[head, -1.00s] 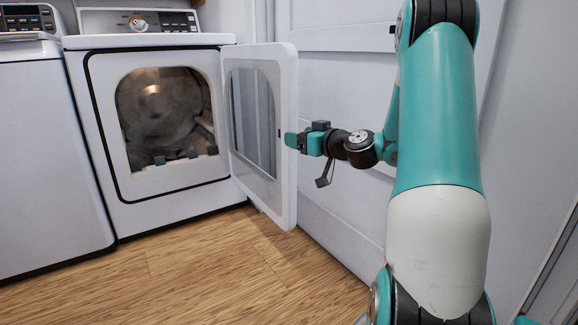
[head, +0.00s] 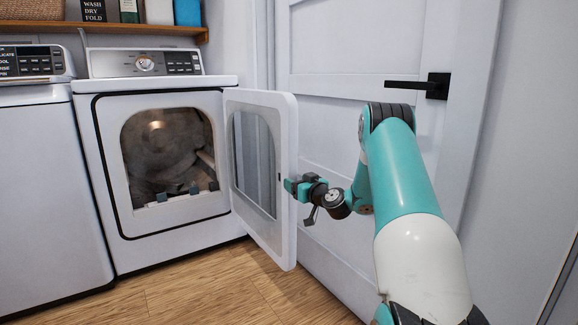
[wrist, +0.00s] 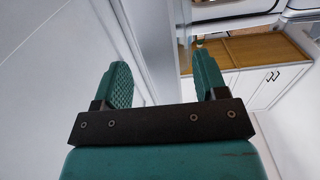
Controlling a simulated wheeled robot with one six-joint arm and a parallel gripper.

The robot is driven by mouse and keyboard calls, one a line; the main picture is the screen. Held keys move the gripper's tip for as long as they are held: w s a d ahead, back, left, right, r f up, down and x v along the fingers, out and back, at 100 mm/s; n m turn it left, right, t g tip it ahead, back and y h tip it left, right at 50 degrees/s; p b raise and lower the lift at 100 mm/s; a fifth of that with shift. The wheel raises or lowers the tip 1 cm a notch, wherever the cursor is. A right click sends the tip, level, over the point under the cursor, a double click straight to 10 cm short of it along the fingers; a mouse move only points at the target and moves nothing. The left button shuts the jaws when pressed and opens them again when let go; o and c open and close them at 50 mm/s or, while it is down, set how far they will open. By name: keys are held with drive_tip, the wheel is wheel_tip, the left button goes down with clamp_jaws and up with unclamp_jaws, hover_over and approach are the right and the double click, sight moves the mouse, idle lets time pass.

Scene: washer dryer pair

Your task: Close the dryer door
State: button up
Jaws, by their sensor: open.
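The white dryer (head: 170,222) stands at the left-centre of the head view, its round drum visible through the opening. Its door (head: 287,130), white with a glass window, stands wide open, hinged at the right of the opening and swung out towards me. My gripper (head: 289,186) is at the door's free edge, reaching in from the right, with its tips overlapping that edge in the picture. In the wrist view the two green fingers (wrist: 163,85) are apart, with a pale upright panel running behind and between them. I cannot tell whether they touch the door.
A washer (head: 45,190) stands against the dryer's left. A white room door (head: 340,50) with a black handle (head: 432,86) is close behind my arm and right of the dryer door. Wooden floor (head: 225,290) in front is clear. A shelf (head: 150,29) with books hangs above.

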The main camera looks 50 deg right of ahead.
drive_tip(key=shift+p+x, duration=1.15)
drive_tip(key=shift+x, duration=1.55)
drive_tip(key=shift+s, duration=0.1)
